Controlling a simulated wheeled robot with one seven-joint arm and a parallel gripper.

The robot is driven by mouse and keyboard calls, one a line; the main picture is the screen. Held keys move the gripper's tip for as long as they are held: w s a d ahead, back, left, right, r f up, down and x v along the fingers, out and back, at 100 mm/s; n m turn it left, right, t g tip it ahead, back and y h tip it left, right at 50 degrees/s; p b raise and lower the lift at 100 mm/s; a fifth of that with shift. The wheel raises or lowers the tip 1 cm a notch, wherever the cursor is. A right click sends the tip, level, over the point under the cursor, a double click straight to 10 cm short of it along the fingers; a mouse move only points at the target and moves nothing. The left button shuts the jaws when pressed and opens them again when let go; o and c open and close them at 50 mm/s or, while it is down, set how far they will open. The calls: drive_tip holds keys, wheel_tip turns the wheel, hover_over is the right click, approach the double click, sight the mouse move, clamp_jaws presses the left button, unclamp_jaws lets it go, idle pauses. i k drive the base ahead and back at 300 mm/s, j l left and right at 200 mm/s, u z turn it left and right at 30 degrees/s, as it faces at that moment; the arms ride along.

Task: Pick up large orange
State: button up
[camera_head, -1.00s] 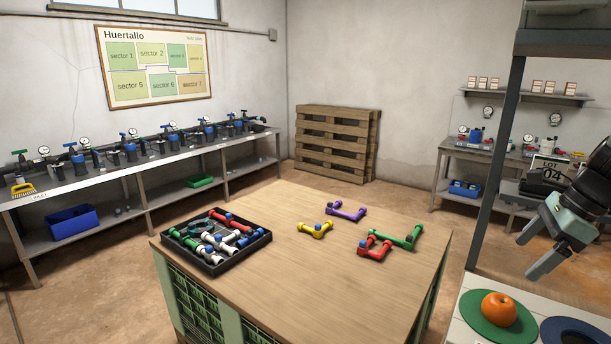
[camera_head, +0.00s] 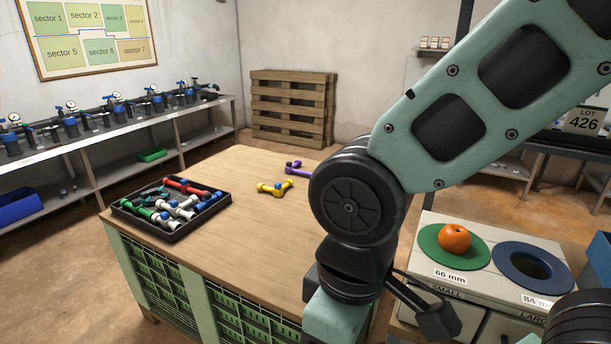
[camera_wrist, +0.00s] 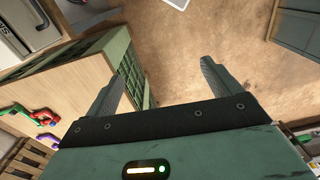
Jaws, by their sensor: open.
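An orange (camera_head: 455,238) sits on the green ring (camera_head: 437,260) of a pale sizing box (camera_head: 429,223) at the right of the head view. The label by this ring reads 66 mm, SMALL. A blue ring (camera_head: 494,262) with a dark, empty opening lies to its right, labelled 84 mm, with LARGE partly hidden. My gripper is open and empty, its two fingers spread apart over bare floor in the wrist view (camera_wrist: 162,72). The orange is not in the wrist view.
A wooden-topped table (camera_head: 240,235) stands left of the box, with a black tray (camera_head: 200,226) of pipe fittings and a yellow fitting (camera_head: 275,187). My arm hides its right part. A LOT 426 sign (camera_head: 585,121) stands at the back right. A pallet stack (camera_head: 292,108) leans by the wall.

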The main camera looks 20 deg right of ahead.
sight(453, 238)
drive_tip(key=z, duration=0.4)
drive_tip(key=i+z, duration=0.15)
drive_tip(key=z, duration=0.25)
drive_tip(key=i+l+z, duration=0.1)
drive_tip(key=z, duration=0.65)
drive_tip(key=i+j, duration=0.1)
drive_tip(key=i+z, duration=0.05)
drive_tip(key=i, duration=0.05)
